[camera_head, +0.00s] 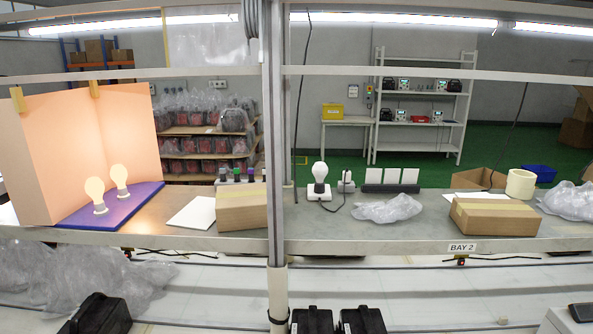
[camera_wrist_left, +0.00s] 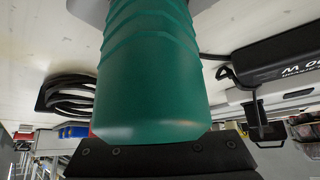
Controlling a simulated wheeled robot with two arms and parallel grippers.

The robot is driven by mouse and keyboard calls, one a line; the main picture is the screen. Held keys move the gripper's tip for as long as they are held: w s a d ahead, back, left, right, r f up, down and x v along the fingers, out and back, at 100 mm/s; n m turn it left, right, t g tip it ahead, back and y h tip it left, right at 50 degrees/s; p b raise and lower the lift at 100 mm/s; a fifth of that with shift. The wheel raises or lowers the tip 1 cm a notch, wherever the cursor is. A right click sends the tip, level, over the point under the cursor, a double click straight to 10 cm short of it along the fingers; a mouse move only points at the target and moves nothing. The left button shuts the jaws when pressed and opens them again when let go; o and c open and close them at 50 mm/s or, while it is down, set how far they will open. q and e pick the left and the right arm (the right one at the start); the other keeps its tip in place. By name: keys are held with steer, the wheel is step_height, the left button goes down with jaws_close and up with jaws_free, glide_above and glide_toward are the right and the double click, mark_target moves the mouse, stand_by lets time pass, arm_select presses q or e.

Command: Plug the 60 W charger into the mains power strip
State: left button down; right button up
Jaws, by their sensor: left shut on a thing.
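In the left wrist view a large green, round-sided ribbed body (camera_wrist_left: 150,75) fills the middle. It ends at a dark plate with screws, part of my left gripper (camera_wrist_left: 160,155), which is shut on it; the contact is hard to make out. To the right, a black block (camera_wrist_left: 265,58) carries inverted lettering that seems to read "60 W". A black cable runs from it behind the green body. No power strip can be made out for certain. Neither gripper shows in the head view.
In the head view, black blocks (camera_head: 97,315) (camera_head: 312,321) (camera_head: 362,320) lie along the bottom edge. Clear plastic film (camera_head: 70,275) lies left. A post (camera_head: 277,200) stands before the bench. Its shelf holds two cartons (camera_head: 243,212) (camera_head: 494,222) and lamps. A coiled black cable (camera_wrist_left: 68,95) hangs left in the wrist view.

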arm_select(q)
steer(key=shift+r, duration=0.1)
steer(key=shift+r+p, duration=0.75)
steer(key=shift+r, duration=2.15)
